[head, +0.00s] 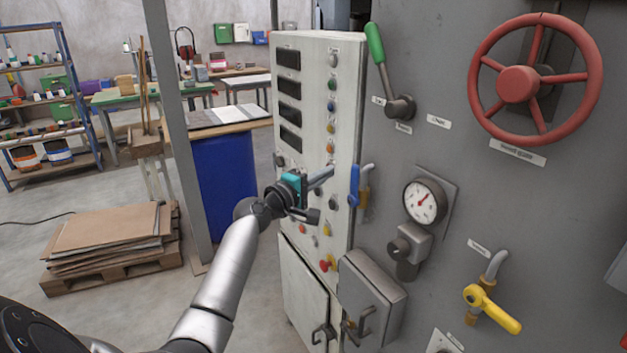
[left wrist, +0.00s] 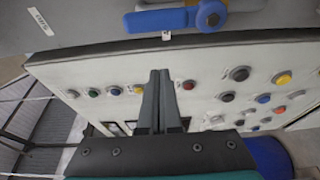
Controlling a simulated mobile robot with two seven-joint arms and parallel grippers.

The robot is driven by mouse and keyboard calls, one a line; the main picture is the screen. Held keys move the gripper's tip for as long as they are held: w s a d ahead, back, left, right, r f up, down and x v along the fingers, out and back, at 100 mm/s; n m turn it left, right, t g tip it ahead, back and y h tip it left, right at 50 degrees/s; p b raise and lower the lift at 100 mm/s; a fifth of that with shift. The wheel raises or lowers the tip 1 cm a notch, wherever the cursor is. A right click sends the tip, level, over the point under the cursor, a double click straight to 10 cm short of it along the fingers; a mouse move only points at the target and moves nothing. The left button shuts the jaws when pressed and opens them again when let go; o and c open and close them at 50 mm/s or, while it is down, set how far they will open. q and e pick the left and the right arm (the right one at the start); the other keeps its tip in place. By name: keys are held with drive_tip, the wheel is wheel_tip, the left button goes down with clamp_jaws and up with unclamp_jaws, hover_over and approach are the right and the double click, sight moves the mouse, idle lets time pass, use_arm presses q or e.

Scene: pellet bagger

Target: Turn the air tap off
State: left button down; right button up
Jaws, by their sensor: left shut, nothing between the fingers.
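A tap with a blue lever (head: 354,186) sits on the grey machine's left edge, its lever upright along the pipe. It also shows at the top of the left wrist view (left wrist: 160,20). A second tap with a yellow lever (head: 497,312) is at the lower right, its lever slanting across the pipe. The small labels are too blurred to tell which tap is for air. My left gripper (head: 329,174) is shut and empty, just left of the blue lever and apart from it. Its closed fingers (left wrist: 160,75) point towards the blue tap. My right gripper is out of view.
A pale control cabinet (head: 312,60) with several buttons stands behind my left gripper. A gauge (head: 424,202), a red handwheel (head: 517,85), a green-handled lever (head: 377,45) and a grey box (head: 372,295) project from the machine. A pallet (head: 75,283) lies on the floor at left.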

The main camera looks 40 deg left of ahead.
sight(354, 185)
use_arm(q)
drive_tip(key=d+p, duration=0.1)
drive_tip(key=d, duration=0.1)
drive_tip(key=d+p, duration=0.1)
drive_tip(key=shift+w+d, duration=0.4)
